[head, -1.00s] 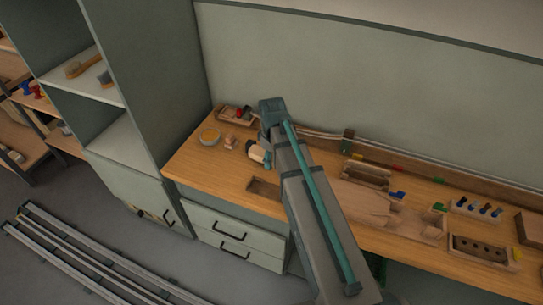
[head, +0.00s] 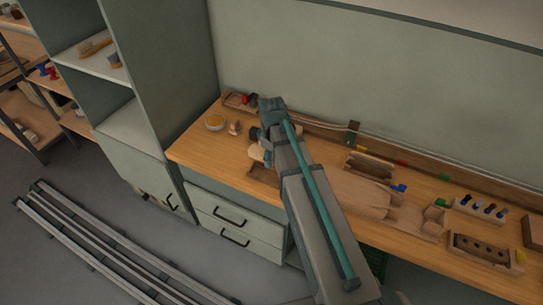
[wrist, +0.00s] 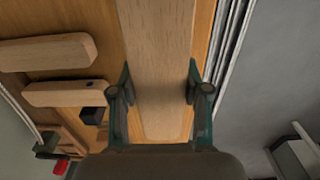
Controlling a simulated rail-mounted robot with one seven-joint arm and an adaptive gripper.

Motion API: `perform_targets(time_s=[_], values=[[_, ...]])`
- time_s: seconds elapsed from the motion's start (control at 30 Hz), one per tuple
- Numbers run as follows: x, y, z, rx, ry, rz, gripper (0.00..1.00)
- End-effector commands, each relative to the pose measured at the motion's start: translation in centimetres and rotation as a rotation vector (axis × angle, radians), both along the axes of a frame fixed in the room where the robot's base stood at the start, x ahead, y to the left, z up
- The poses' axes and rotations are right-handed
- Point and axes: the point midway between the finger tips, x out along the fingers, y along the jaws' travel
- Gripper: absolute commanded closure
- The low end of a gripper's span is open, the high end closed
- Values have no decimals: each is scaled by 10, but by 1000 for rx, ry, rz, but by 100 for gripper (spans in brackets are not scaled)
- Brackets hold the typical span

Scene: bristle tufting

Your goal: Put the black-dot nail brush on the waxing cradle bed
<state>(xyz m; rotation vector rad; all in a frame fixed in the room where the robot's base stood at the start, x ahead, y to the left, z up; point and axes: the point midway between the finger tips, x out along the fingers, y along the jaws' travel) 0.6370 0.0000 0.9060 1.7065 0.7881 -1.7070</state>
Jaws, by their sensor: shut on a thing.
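My gripper (wrist: 160,85) has its two fingers on either side of a long pale wooden piece (wrist: 161,60), shut on it. No dot shows on the part of this piece in view, so I cannot tell whether it is the black-dot nail brush. Left of it in the wrist view lie two pale rounded wooden pieces; the lower one (wrist: 62,94) has a small dark dot near its right end, the upper one (wrist: 45,53) shows none. In the head view my arm hides most of the gripper. I cannot make out the waxing cradle bed for certain.
A black block (wrist: 93,115) sits beside the dotted piece. Wooden holders (head: 370,167) and a block with holes (head: 484,249) fill the right.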

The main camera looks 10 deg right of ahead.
Motion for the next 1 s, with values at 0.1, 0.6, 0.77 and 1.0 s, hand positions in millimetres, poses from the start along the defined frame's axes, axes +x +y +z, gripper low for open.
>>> perform_targets(time_s=[0.1,0.6,0.77,1.0], values=[[0,0,-13,1,1,0,96],[0,0,-57,0,0,0,96],[0,0,-67,0,0,0,96],[0,0,-72,0,0,0,96]])
